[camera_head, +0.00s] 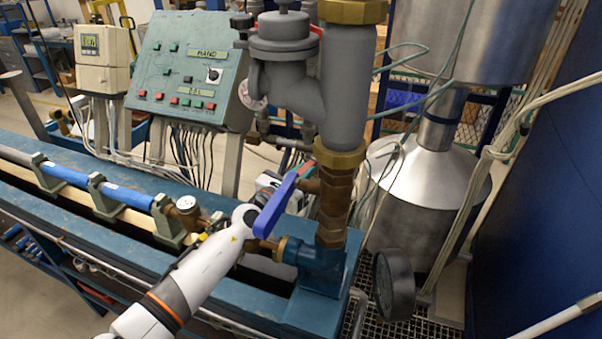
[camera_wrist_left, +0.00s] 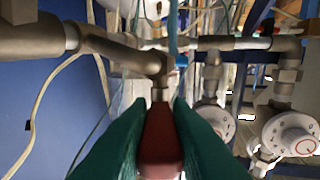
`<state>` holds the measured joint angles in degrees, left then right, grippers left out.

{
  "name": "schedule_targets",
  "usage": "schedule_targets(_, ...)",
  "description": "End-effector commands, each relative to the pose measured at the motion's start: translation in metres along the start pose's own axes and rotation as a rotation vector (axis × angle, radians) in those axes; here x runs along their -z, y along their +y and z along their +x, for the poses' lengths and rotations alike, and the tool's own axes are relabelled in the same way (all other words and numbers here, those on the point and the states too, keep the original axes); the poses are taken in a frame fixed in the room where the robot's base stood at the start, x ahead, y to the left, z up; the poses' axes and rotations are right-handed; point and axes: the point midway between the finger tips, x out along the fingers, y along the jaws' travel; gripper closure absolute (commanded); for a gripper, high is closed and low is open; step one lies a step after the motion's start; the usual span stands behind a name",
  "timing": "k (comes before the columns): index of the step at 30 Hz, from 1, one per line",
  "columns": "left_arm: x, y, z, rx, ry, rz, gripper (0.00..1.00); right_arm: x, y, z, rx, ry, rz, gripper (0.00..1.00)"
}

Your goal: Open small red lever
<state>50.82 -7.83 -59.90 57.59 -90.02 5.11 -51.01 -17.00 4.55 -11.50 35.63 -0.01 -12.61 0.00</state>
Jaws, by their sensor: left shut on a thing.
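In the left wrist view a small red lever (camera_wrist_left: 160,135) points toward the camera from a metal pipe fitting. The green fingers of my left gripper (camera_wrist_left: 160,108) are shut on it, one on each side. In the head view my white left arm reaches up from the bottom to beside a blue lever (camera_head: 274,206) on the pipework. My left fingertips and the red lever's grip are not clearly visible there, behind the blue lever and pipes. My right gripper is in neither view.
A grey valve body (camera_head: 345,80) stands on a brass pipe (camera_head: 335,195) above the blue bench. A pressure gauge (camera_head: 394,284) hangs at the right. A green control panel (camera_head: 183,75) stands behind. In the left wrist view, pipes and white round dials (camera_wrist_left: 291,134) crowd the right.

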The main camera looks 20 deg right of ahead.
Motion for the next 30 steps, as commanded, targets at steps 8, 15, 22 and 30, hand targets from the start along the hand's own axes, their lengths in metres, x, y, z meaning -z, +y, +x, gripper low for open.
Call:
schedule_targets(8, 0.002, 0.000, 0.000, 0.000, 0.003, -0.001, 0.60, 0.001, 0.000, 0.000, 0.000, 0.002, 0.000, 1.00)
schedule_targets(15, 0.001, -0.001, -0.002, 0.001, 0.001, -0.001, 0.60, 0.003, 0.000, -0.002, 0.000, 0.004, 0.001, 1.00)
schedule_targets(22, 0.006, -0.001, -0.026, 0.002, -0.001, -0.003, 0.60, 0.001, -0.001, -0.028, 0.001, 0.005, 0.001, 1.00)
schedule_targets(30, 0.004, 0.000, -0.085, 0.000, -0.001, -0.003, 0.60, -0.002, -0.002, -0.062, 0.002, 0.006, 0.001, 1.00)
